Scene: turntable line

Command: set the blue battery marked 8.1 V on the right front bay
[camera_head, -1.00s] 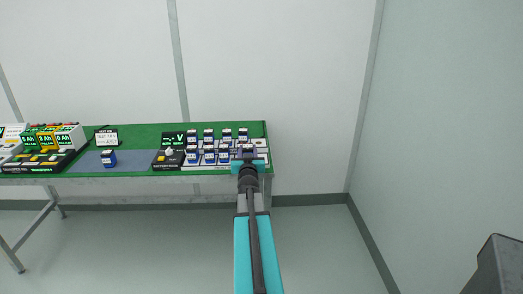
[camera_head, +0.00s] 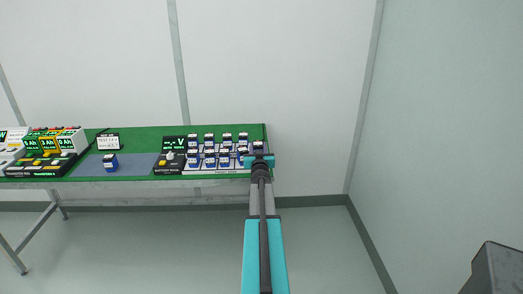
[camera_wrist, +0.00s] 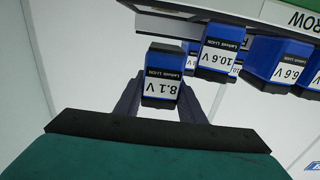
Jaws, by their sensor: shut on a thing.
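The blue battery marked 8.1 V (camera_wrist: 163,75) is between the two fingers of my gripper (camera_wrist: 165,98) in the wrist view, its label facing the camera. My gripper also shows in the head view (camera_head: 259,159), at the right end of the battery rack (camera_head: 222,171). The held battery appears apart from the rack's edge (camera_wrist: 166,24) in the wrist view. The gripper and arm hide the rack's right front part in the head view, so I cannot tell what is in the bay there.
Batteries marked 10.6 V (camera_wrist: 221,50) and 6.6 V (camera_wrist: 280,62) stand close beside the held one. Several blue batteries fill the rack in two rows.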

